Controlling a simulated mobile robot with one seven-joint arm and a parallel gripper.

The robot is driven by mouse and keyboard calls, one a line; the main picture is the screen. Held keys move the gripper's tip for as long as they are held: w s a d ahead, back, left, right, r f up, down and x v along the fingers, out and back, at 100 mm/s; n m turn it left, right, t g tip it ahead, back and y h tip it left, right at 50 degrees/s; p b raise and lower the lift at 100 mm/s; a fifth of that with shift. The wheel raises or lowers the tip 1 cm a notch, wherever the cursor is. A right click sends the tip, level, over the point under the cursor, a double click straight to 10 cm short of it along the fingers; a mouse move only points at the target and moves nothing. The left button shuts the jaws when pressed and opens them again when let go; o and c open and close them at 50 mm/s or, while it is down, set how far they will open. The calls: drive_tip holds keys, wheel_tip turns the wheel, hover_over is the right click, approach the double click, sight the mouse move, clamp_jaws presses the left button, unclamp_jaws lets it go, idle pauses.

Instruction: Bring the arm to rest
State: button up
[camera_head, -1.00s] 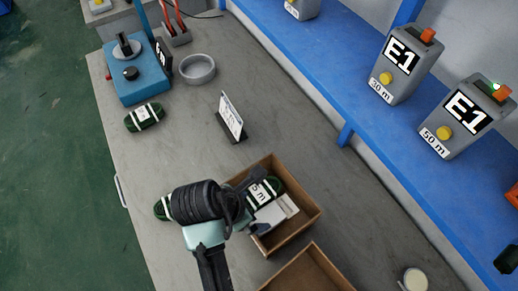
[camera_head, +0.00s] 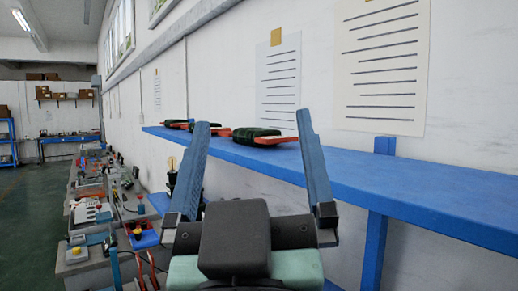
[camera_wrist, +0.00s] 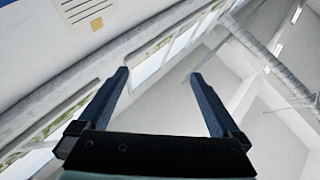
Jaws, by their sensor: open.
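My gripper (camera_head: 252,135) stands raised in front of the head camera with its two blue fingers pointing up and spread wide apart. Nothing is between the fingers. In the wrist view my gripper (camera_wrist: 160,75) is also open and empty, facing the upper wall, windows and ceiling. It appears apart from the shelf and wall behind it.
A long blue shelf (camera_head: 400,185) runs along the wall behind my gripper. Dark green coils with orange parts (camera_head: 257,135) lie on it. Papers (camera_head: 381,65) hang on the wall. Cluttered benches (camera_head: 90,215) recede at left, beside clear green floor (camera_head: 30,225).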

drive_tip(key=shift+m+t, duration=0.9)
drive_tip(key=s+r, duration=0.3)
drive_tip(key=shift+s+d+r, duration=0.35)
drive_tip(key=shift+r, duration=0.05)
